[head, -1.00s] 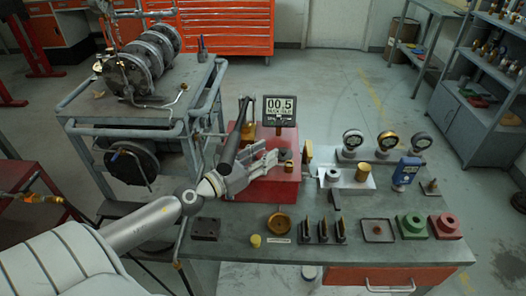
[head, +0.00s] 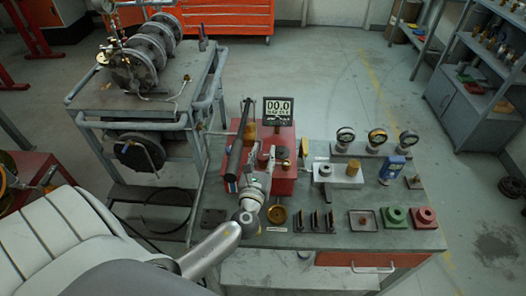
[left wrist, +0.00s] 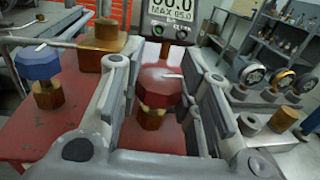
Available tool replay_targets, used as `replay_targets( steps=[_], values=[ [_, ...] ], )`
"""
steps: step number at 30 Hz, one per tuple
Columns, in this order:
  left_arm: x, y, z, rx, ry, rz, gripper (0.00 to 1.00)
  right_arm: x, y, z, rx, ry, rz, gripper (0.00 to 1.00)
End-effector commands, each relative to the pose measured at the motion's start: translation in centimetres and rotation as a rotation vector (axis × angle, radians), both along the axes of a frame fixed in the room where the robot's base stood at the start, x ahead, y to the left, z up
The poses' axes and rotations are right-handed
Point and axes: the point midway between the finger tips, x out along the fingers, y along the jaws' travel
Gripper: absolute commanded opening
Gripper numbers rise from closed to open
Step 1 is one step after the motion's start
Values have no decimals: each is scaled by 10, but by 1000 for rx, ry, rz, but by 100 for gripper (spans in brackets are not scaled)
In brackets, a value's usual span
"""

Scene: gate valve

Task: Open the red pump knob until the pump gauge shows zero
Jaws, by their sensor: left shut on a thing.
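The red pump (head: 285,184) stands on the workbench, and its digital gauge (head: 278,109) reads 00.0. The gauge also shows at the top of the left wrist view (left wrist: 172,14). The red knob (left wrist: 160,86), on a brass stem, sits between the fingers of my left gripper (left wrist: 160,98). These fingers are shut on the knob. In the head view my left gripper (head: 262,162) reaches over the pump from the front, and the knob is mostly hidden there. A blue knob (left wrist: 38,64) on brass stands to the left. My right gripper is not in view.
A black-handled lever (head: 236,148) rises close to the gripper's left. Right of the pump are a grey block (head: 338,175), several round dial gauges (head: 376,139) and a blue meter (head: 391,168). Trays and small parts line the bench front.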

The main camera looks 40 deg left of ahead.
Motion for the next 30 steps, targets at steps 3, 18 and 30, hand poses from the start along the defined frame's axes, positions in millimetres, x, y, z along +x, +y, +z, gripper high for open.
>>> replay_targets(
  steps=[3, 18, 30],
  values=[
    [1, -1, 1, -2, -2, 55, 8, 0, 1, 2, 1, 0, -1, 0],
    [1, 0, 1, 1, -3, 131, 8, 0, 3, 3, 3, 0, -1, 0],
    [0, 0, 1, 1, -2, 130, 54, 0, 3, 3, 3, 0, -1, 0]
  ],
)
